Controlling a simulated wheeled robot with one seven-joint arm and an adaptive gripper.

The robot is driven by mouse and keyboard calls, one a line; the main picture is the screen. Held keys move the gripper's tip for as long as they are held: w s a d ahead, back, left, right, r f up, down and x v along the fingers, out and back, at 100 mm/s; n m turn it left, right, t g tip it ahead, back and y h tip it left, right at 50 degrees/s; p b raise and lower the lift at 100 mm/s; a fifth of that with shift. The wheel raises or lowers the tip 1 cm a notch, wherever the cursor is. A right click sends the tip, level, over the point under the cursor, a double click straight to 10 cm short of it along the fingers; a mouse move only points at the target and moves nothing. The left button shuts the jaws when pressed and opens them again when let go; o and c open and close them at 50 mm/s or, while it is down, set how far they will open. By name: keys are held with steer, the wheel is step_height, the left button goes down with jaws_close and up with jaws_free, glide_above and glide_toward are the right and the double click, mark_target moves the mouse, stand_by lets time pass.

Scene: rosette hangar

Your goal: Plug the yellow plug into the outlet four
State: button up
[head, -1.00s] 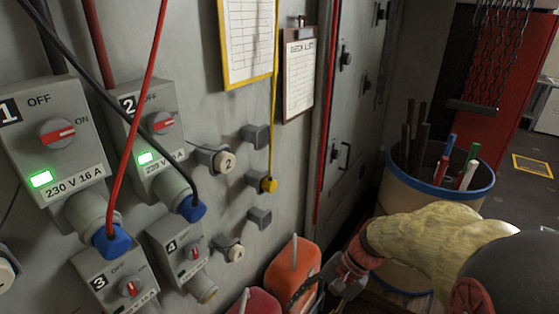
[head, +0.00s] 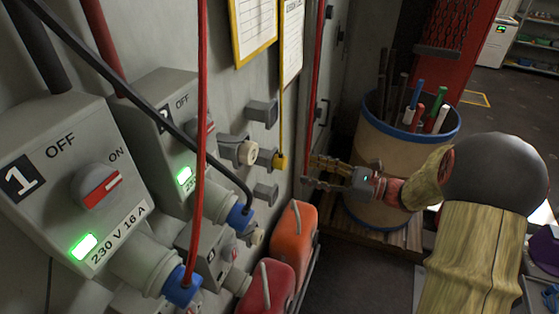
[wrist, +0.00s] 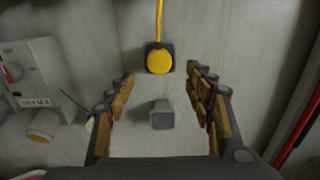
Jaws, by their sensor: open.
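The yellow plug (head: 280,161) sits in a grey wall holder, its yellow cable running up the wall. In the wrist view the yellow plug (wrist: 160,62) is at top centre, just beyond the fingertips. My gripper (head: 314,173) is open and empty, close to the plug on its right; its fingers (wrist: 160,80) flank the view, apart from the plug. Outlet four (head: 212,255) is a grey box low on the wall, partly hidden behind outlet two's blue plug and the red cable. Its socket (head: 237,282) faces down to the right, with no plug seen in it.
Outlet one (head: 70,190) and outlet two (head: 165,130) hold blue plugs and show green lights. Empty grey holders (head: 263,112) are above and below the yellow plug. Red and orange canisters (head: 292,235) stand below. A barrel (head: 370,150) stands behind my gripper.

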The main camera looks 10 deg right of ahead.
mark_target(285, 164)
steer(key=shift+a, duration=0.15)
steer(key=shift+x, duration=4.35)
jaws_close()
steer(key=shift+p+v, duration=0.65)
steer(key=shift+v, duration=2.3)
